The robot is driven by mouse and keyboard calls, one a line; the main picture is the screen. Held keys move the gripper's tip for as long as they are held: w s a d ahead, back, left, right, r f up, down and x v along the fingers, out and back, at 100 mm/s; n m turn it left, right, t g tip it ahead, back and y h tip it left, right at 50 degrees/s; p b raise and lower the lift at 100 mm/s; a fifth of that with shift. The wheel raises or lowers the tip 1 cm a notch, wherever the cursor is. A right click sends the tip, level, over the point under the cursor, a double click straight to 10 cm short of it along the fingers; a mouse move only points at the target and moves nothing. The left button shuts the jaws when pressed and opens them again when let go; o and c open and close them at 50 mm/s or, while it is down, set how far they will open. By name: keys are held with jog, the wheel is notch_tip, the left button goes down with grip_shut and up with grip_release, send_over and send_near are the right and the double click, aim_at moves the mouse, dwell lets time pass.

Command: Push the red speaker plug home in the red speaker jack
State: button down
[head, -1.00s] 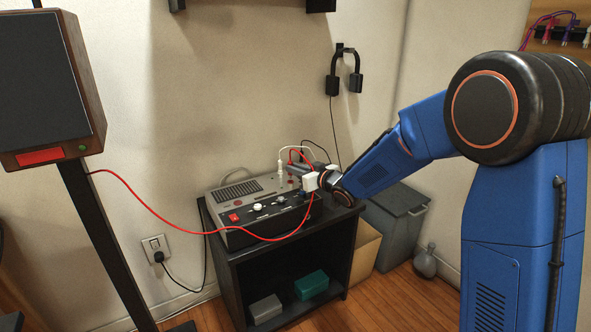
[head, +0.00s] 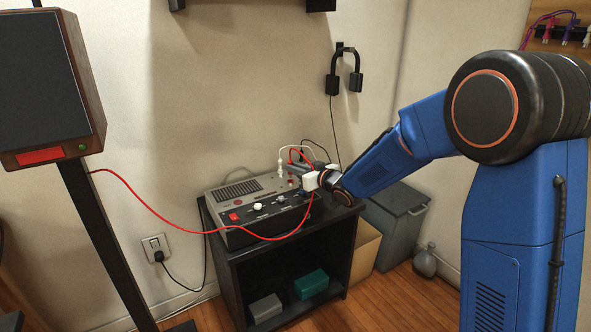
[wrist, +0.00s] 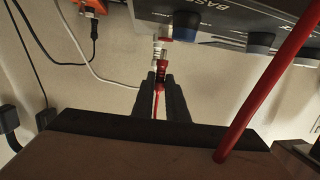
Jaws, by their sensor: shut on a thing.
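The grey amplifier (head: 222,200) stands on the black stand; its dark panel with knobs also shows upside down in the wrist view (wrist: 215,18). My gripper (wrist: 161,80) is shut on the red speaker plug (wrist: 161,74), whose red cable runs back between the fingers. A pale, banded fitting (wrist: 160,47) lies straight ahead of the plug, close to the panel's edge. I cannot tell whether this is the red jack or part of the plug, nor how deep the plug sits. In the head view my gripper (head: 315,181) is at the amplifier's right end and hides the plug.
A red cable (head: 150,208) hangs from the speaker (head: 40,85) to the amplifier. A white plug (head: 283,161) and its lead stand at the amplifier's back. A thick red cable (wrist: 265,85) crosses the wrist view at right. A grey bin (head: 397,230) stands right of the black stand (head: 235,270).

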jog(key=shift+f, duration=1.3)
jog(key=c, duration=1.7)
grip_release()
jog(key=shift+o, duration=0.2)
jog(key=shift+s+d, duration=0.1)
jog(key=v, duration=1.7)
jog(key=shift+s, duration=0.15)
